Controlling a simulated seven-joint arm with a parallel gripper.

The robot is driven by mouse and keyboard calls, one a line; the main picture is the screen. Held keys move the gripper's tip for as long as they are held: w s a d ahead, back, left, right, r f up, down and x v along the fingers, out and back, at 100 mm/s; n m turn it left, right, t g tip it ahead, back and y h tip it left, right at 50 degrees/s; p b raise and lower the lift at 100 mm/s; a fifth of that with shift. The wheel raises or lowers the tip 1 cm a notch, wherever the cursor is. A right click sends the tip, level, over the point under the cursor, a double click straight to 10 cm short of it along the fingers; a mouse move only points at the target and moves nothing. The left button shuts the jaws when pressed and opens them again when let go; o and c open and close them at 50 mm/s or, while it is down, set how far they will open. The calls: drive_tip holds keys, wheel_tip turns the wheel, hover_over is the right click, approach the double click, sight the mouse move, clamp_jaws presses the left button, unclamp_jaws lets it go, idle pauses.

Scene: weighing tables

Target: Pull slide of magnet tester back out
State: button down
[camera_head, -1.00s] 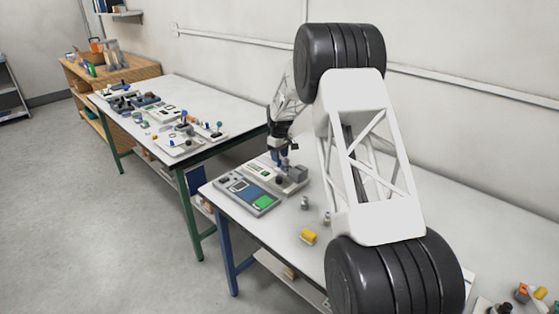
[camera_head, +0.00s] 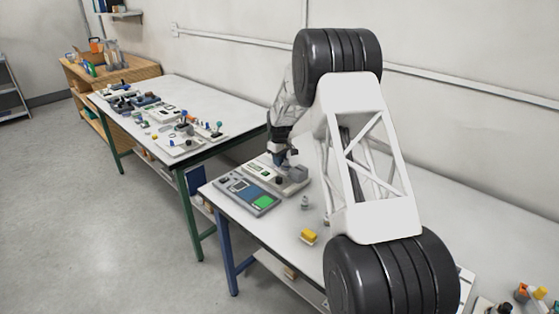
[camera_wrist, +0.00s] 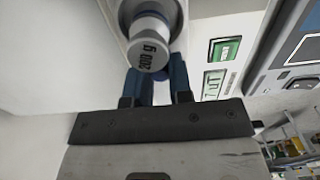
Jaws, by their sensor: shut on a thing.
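The magnet tester (camera_head: 262,168) is a pale, low device at the far left end of the near table. A grey block (camera_head: 297,173) stands at its right end. In the wrist view its panel shows a green display (camera_wrist: 225,49) and a "7 uT" label (camera_wrist: 213,84). My gripper (camera_head: 283,160) is down at the tester; its blue fingers (camera_wrist: 163,88) are close together, shut on a small part that seems to be the slide. A grey metal cylinder marked "200 g" (camera_wrist: 149,57) covers part of the fingertips, so the grip itself is mostly hidden.
A grey-blue device with a green screen (camera_head: 250,193) lies just in front of the tester. A small weight (camera_head: 304,203) and a yellow block (camera_head: 308,236) stand to the right. My arm hides much of the near table. A second table (camera_head: 215,100) with several devices stands behind left.

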drive_tip(key=w+a, duration=0.8)
drive_tip(key=w, duration=0.1)
drive_tip(key=shift+a, duration=0.35)
drive_tip(key=c, duration=1)
unclamp_jaws()
drive_tip(key=shift+s, duration=0.1)
drive_tip(key=shift+r, duration=3.9)
